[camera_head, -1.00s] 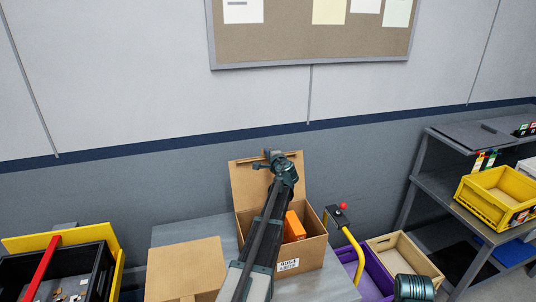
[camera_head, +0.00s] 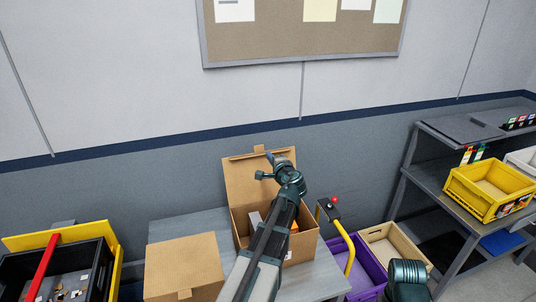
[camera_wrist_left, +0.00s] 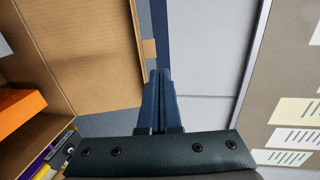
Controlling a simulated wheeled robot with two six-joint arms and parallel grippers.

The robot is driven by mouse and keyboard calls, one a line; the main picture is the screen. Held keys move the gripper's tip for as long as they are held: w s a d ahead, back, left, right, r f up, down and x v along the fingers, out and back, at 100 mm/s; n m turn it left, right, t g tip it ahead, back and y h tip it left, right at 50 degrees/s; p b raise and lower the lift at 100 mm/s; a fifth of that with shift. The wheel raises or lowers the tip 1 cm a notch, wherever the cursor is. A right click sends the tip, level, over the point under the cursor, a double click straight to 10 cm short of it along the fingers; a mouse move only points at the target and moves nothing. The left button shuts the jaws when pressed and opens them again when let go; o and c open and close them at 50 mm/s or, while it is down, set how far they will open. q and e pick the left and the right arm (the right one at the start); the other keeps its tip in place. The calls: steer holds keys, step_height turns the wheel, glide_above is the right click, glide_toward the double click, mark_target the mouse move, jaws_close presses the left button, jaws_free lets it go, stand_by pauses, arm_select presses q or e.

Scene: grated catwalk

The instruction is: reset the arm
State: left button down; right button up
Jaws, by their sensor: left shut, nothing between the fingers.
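My left gripper (camera_head: 266,166) is raised in front of the open lid of a cardboard box (camera_head: 305,248). Its arm crosses in front of the box and hides part of the inside. In the left wrist view my left gripper (camera_wrist_left: 160,88) has its two blue fingers together with nothing between them. An orange thing (camera_head: 294,227) lies in the box; it also shows at the left of the wrist view (camera_wrist_left: 18,108). My right gripper is not seen; only a dark rounded part of my body shows at the bottom right.
A closed cardboard box (camera_head: 183,265) stands on the grey table (camera_head: 190,226). A black bin (camera_head: 98,272) is at left. A purple crate (camera_head: 368,272), a wooden tray (camera_head: 390,243) and a shelf with a yellow crate (camera_head: 490,190) are at right.

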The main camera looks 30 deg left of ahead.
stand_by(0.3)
arm_select(q)
steer(key=s+d+f+n+g+h+b, duration=0.25)
steer(key=s+d+f+b, duration=0.25)
steer(key=d+f, duration=0.55)
steer(key=s+d+f+n+g+h+b, duration=0.25)
steer(key=s+d+f+b, duration=0.25)
steer(key=d+f, duration=0.55)
steer(key=s+d+f+g+h+b, duration=0.2)
steer(key=s+d+f+h+b, duration=0.1)
steer(key=s+d+f, duration=0.4)
steer(key=s+d+f+g+h+b, duration=0.3)
steer(key=s+d+f, duration=0.4)
steer(key=s+d, duration=0.4)
steer(key=shift+s+d+m+b, duration=0.2)
steer(key=shift+d+m+b, duration=0.2)
steer(key=shift+b, duration=0.3)
